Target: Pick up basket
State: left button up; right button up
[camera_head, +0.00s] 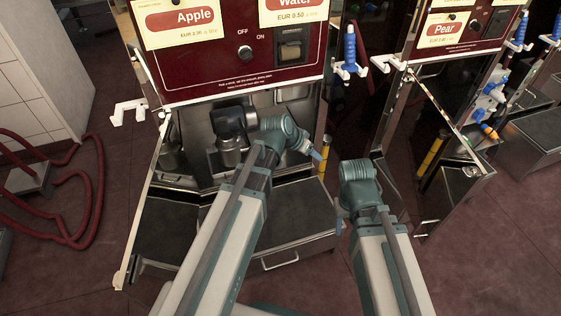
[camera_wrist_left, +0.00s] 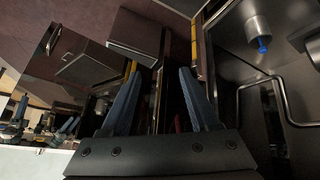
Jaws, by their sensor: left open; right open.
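I cannot make out a basket for certain in either view. My left gripper (camera_wrist_left: 155,95) is open and empty, its two blue fingers spread apart in the left wrist view. In the head view my left arm reaches into the front of the red Apple and Water machine, with a blue fingertip (camera_head: 317,156) pointing right. My right gripper (camera_head: 357,188) is beside that machine's right side, its fingers mostly hidden by its own wrist. A dark box with a silver handle (camera_head: 281,262) stands low in front of the machine.
The Apple and Water machine (camera_head: 240,75) stands ahead, and the Pear machine (camera_head: 455,45) is at the right. Dark boxes (camera_head: 545,128) stand by the machines. A red hose (camera_head: 85,215) lies at the left. A blue-tipped nozzle (camera_wrist_left: 259,32) hangs in the wrist view.

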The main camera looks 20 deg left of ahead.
pick_arm(q)
jog(key=w+a+f+n+t+y+b, duration=0.1)
jog(key=w+a+f+t+b, duration=0.3)
jog(key=w+a+f+b, duration=0.5)
jog(key=w+a+f+n+t+y+b, duration=0.1)
jog(key=w+a+f+t+b, duration=0.4)
jog(key=a+b, duration=0.7)
jog(key=shift+g, duration=0.6)
jog(key=b+x, duration=0.2)
jog(key=x, duration=0.3)
jog(key=d+b+x, duration=0.1)
jog(key=b+x, duration=0.1)
jog(key=x, duration=0.2)
jog(key=f+b+x, duration=0.1)
jog(key=b+x, duration=0.1)
jog(key=x, duration=0.3)
jog(key=shift+d, duration=0.45)
jog(key=shift+s, duration=0.1)
jog(key=shift+c, duration=0.2)
grip_shut()
